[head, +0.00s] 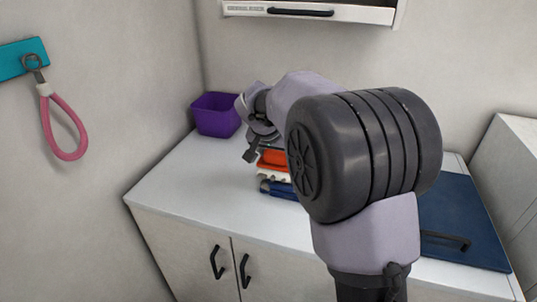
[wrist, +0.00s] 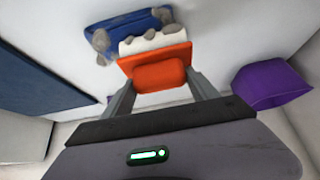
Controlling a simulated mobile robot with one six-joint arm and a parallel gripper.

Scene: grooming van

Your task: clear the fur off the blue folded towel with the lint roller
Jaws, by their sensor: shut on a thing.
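The lint roller, with an orange body (wrist: 158,70) and a white roller part (wrist: 150,43), is between the two fingers of my gripper (wrist: 160,95) in the wrist view. The gripper is shut on the orange part. The blue folded towel (wrist: 122,27) lies just beyond the white part, with grey fur clumps (wrist: 100,40) at its edges and along the roller's edge. In the head view my arm hides much of this. The orange part (head: 272,158) shows above the towel (head: 278,189). Whether the roller touches the towel I cannot tell.
A purple bin (head: 215,114) stands at the back left of the white counter (head: 190,185). A dark blue mat (head: 460,225) lies at the right. A pink loop (head: 64,125) hangs on the left wall. A cabinet (head: 310,12) is above. The counter's front left is clear.

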